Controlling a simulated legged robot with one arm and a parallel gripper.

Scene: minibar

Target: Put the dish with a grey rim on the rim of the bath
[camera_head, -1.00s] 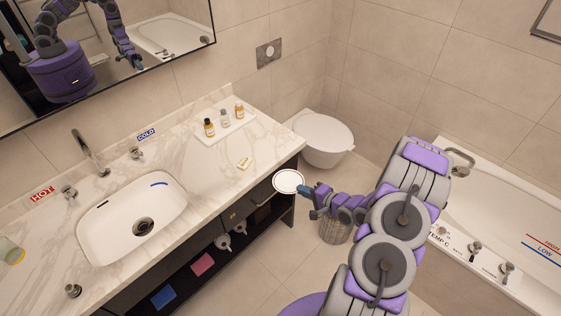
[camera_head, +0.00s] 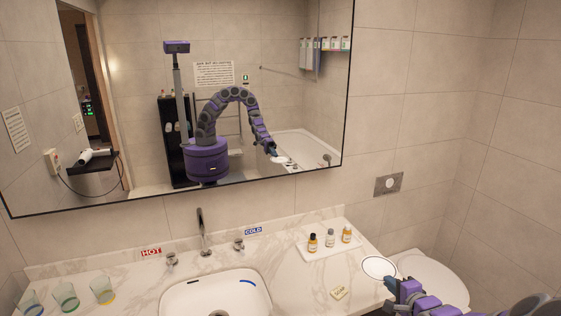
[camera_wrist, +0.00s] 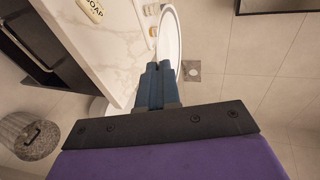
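The white dish (camera_head: 379,267) has a thin dark grey rim. It is in the air by the counter's right end, in front of the toilet in the head view. My gripper (camera_head: 391,283) is shut on the dish's near edge. In the wrist view the dish (camera_wrist: 172,36) shows as a steeply foreshortened oval, beyond my closed blue fingers (camera_wrist: 157,70). The bath is out of direct view; its white rim shows only as a reflection in the mirror (camera_head: 318,135).
The marble counter (camera_head: 300,286) carries a soap bar (camera_head: 340,293), a white tray (camera_head: 318,252) with small bottles, and glasses (camera_head: 67,297) at the left. The toilet (camera_head: 432,278) stands right of the counter.

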